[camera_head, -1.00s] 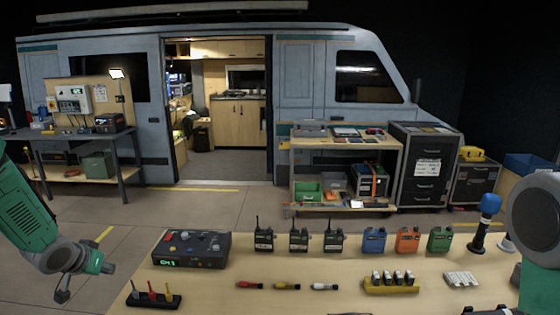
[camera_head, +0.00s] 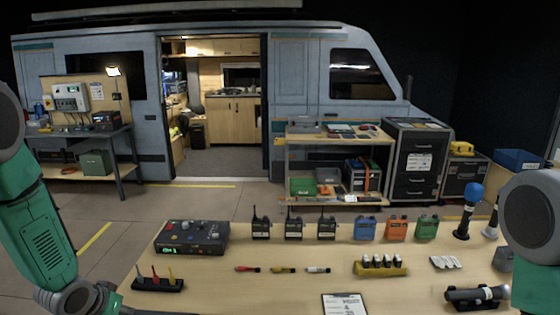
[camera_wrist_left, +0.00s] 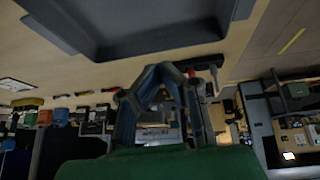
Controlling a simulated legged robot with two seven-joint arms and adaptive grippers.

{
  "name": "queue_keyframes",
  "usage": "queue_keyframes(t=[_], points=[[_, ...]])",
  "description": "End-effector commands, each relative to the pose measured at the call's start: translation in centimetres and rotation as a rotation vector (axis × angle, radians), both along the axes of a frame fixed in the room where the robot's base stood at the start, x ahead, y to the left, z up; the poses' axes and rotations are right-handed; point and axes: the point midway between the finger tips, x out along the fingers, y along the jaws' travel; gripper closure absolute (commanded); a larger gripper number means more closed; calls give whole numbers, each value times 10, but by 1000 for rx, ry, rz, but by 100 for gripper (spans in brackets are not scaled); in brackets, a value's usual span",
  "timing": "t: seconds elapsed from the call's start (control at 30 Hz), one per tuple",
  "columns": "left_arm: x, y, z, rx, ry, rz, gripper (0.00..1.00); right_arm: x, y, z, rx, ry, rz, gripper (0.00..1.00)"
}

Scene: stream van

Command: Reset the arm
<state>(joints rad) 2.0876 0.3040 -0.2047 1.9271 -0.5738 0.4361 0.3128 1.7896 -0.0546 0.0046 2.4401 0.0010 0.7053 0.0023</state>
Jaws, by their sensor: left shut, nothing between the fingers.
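My left arm (camera_head: 45,235), green and grey, comes in at the left edge of the head view. Its wrist is low, at the bottom left corner of the wooden table; its fingers are mostly cut off there. In the left wrist view my left gripper (camera_wrist_left: 162,70) shows its dark fingers drawn together with nothing between them. My right arm (camera_head: 535,220) shows as a large grey joint and green link at the right edge; its gripper is out of the picture.
The table (camera_head: 230,290) holds a control box (camera_head: 187,237), a screwdriver rack (camera_head: 158,283), radios (camera_head: 293,228), a clipboard (camera_head: 343,304) and a flashlight (camera_head: 476,295). A dark tray (camera_wrist_left: 150,45) shows in the left wrist view. A van stands behind.

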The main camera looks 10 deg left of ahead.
Motion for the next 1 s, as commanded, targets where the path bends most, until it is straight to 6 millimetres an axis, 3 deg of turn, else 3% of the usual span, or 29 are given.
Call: queue_keyframes(t=[0.17,0.33,0.5,0.67,1.0], points=[[-56,-55,-37,-25,103,-30,100,-1,0,0,0,1,0,48],[-148,-112,-71,-22,251,-61,100,-1,0,0,0,1,0,48],[-233,-143,-82,14,382,-92,100,-1,0,0,0,1,0,48],[-305,-156,-80,67,495,-130,100,-1,0,0,0,1,0,48],[-299,-155,-166,64,484,-124,100,-1,0,-86,0,1,0,48]])
